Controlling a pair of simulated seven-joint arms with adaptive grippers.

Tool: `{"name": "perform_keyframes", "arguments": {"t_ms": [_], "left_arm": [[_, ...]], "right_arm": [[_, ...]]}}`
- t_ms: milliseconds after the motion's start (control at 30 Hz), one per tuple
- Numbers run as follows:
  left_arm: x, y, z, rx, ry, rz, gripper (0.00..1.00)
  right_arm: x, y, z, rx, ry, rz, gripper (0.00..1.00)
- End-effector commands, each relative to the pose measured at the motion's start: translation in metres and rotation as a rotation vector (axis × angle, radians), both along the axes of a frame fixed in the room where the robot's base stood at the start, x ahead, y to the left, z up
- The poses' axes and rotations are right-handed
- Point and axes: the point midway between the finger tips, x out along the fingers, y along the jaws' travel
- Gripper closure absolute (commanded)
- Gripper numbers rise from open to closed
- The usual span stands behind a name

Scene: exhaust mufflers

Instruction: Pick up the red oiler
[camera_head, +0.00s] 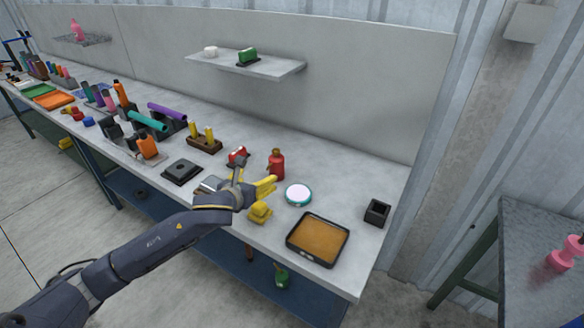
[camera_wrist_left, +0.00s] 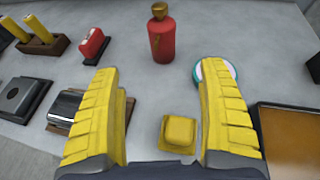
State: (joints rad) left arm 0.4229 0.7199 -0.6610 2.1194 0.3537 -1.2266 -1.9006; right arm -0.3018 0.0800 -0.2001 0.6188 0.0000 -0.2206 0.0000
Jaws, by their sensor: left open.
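The red oiler (camera_head: 277,166) is a red bottle with a brownish-gold cap. It stands upright on the grey workbench (camera_head: 330,186), toward the back from my left gripper. My left gripper (camera_head: 266,187) has yellow fingers and is open and empty above the bench. In the left wrist view the oiler (camera_wrist_left: 162,38) stands ahead, between and beyond the spread fingers (camera_wrist_left: 165,100), not touching them. My right gripper is not in view.
Near the oiler are a round white tin with a teal rim (camera_head: 298,195), a red block (camera_head: 237,155) and a yellow block (camera_head: 260,212). A brown-filled tray (camera_head: 318,239) and a black holder (camera_head: 377,212) lie to the right. A shelf (camera_head: 246,66) hangs behind.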

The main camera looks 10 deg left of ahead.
Motion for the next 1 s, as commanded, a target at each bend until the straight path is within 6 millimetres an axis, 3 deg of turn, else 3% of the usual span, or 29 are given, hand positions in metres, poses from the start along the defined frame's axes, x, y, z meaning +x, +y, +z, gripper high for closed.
{"name": "perform_keyframes", "arguments": {"t_ms": [167,700,1000], "left_arm": [[0.014,-0.003,-0.011,0.020,0.009,-0.009,0.23],[0.096,-0.013,-0.043,0.017,0.007,-0.008,0.23],[0.109,-0.014,-0.049,0.017,0.007,-0.009,0.23]], "right_arm": [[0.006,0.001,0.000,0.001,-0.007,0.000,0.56],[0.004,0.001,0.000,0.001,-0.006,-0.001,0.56],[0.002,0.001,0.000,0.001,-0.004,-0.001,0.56]]}}
